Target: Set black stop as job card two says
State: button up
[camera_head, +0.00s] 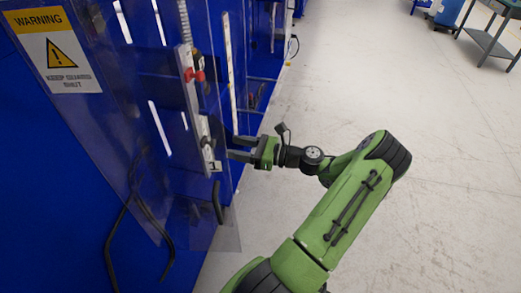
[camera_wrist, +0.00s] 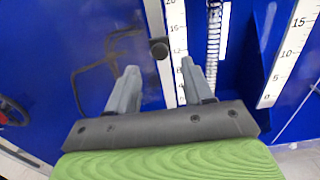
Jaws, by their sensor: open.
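A black knob, which looks like the black stop (camera_wrist: 158,48), sits beside the white numbered scale (camera_wrist: 174,50) in the wrist view. It lies just beyond my gripper (camera_wrist: 159,68), roughly between the fingertips and apart from them. My gripper is open and empty. In the head view my gripper (camera_head: 236,147) points left at the upright rail (camera_head: 203,125) on the blue machine, near the rail's lower part. A red knob (camera_head: 196,76) is higher on that rail. I cannot make out the black stop clearly in the head view. No readable job card shows.
A clear guard panel (camera_head: 95,140) with a yellow and white warning sign (camera_head: 58,50) stands at the left. A coiled spring (camera_wrist: 214,40) and a second numbered scale (camera_wrist: 289,55) are at the right in the wrist view. The floor (camera_head: 440,200) to the right is free.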

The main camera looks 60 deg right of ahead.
jog(key=v, duration=1)
